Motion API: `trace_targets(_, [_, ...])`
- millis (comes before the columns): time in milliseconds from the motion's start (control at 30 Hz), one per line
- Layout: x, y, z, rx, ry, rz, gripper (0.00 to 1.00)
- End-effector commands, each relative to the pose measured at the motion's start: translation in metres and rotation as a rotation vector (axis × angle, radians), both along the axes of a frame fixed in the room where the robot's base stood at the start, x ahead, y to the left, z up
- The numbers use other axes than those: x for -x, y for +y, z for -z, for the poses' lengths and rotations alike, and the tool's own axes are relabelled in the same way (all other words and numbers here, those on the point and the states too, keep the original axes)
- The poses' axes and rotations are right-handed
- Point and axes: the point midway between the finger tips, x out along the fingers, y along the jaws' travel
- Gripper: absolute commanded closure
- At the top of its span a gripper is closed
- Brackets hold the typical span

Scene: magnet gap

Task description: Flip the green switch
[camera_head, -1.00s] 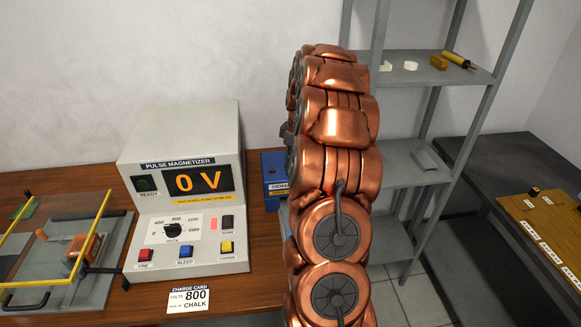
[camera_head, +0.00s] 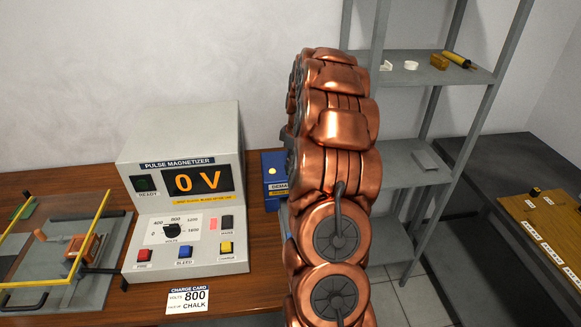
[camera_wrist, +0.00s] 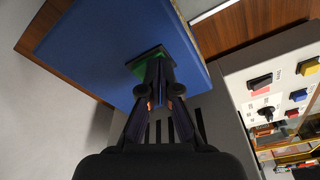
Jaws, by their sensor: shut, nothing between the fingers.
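The green switch (camera_wrist: 137,65) shows as a green patch on the broad face of a blue box (camera_wrist: 95,50) in the wrist view. My gripper (camera_wrist: 158,72) is shut and empty, with its fingertips at the green switch. The fingers cover much of it, and I cannot tell which way it is set or whether they press on it. In the head view the blue box (camera_head: 268,190) stands right of the pulse magnetizer, partly behind my copper arm. A pale yellow lamp is lit on its front. My gripper is hidden there.
The grey pulse magnetizer (camera_head: 225,125) reads 0 V and has red, blue and yellow buttons. A charge card (camera_head: 188,300) lies in front. A fixture with a yellow frame (camera_head: 40,258) is at the left. Grey shelves (camera_head: 400,75) stand at the right, behind my arm.

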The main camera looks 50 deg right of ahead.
Motion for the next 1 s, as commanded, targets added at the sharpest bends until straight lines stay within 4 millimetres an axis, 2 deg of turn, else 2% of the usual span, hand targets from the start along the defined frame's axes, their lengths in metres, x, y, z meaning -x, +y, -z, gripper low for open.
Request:
trace_targets(167, [0.000,0.000,-0.005,0.001,-0.001,0.000,1.00])
trace_targets(1000, [0.000,0.000,-0.059,0.001,-0.001,0.000,1.00])
